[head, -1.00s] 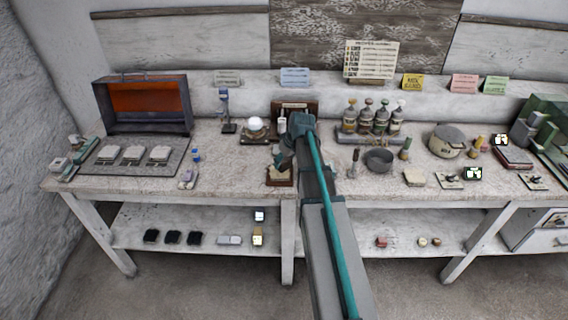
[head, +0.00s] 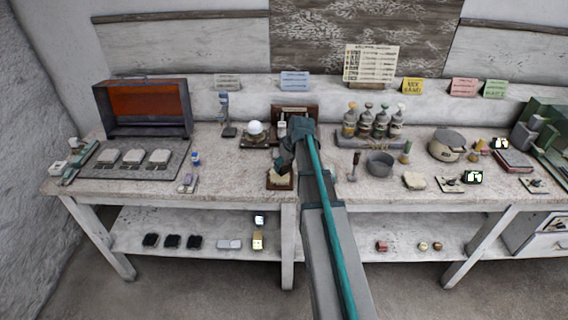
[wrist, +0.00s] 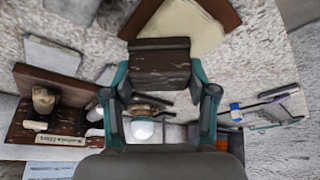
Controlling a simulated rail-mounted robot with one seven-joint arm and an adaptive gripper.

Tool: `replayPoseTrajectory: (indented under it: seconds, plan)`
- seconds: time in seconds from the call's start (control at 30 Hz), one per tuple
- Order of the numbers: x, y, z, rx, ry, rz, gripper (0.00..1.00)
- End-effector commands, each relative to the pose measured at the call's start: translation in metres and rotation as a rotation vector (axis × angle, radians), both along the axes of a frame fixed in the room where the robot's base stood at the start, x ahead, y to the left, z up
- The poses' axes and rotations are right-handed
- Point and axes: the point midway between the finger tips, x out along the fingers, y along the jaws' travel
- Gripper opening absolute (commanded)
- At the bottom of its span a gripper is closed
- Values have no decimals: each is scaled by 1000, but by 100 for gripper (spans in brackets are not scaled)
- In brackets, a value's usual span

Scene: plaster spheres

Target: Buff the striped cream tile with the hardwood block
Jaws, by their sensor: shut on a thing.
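My gripper (wrist: 160,88) is shut on a dark brown hardwood block (wrist: 160,68), held between its two teal fingers in the wrist view. The cream tile (wrist: 188,28) lies in a red-brown wooden frame just beyond the block, at the top of the wrist view. A paler patch shows on the tile; its stripes are hard to make out. In the head view the tile (head: 280,179) is near the front edge of the bench, and my gripper (head: 288,158) is just above and behind it. I cannot tell whether the block touches the tile or its frame.
A lamp-like white sphere on a stand (head: 256,129) is behind and left of the gripper. A metal bowl (head: 380,163) and a bottle rack (head: 372,125) stand to the right. A mat with several pale slabs (head: 133,158) lies left.

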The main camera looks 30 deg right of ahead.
Motion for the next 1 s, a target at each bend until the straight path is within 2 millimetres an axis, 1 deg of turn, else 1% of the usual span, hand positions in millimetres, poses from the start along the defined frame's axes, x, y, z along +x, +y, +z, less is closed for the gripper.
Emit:
replayPoseTrajectory:
  seconds: [0.37, 0.43, 1.0]
  plan:
    - [0, 0, -8, 0, 0, 0, 19]
    - [0, 0, -7, 0, 0, 0, 19]
    - [5, -17, -7, 0, 0, 1, 19]
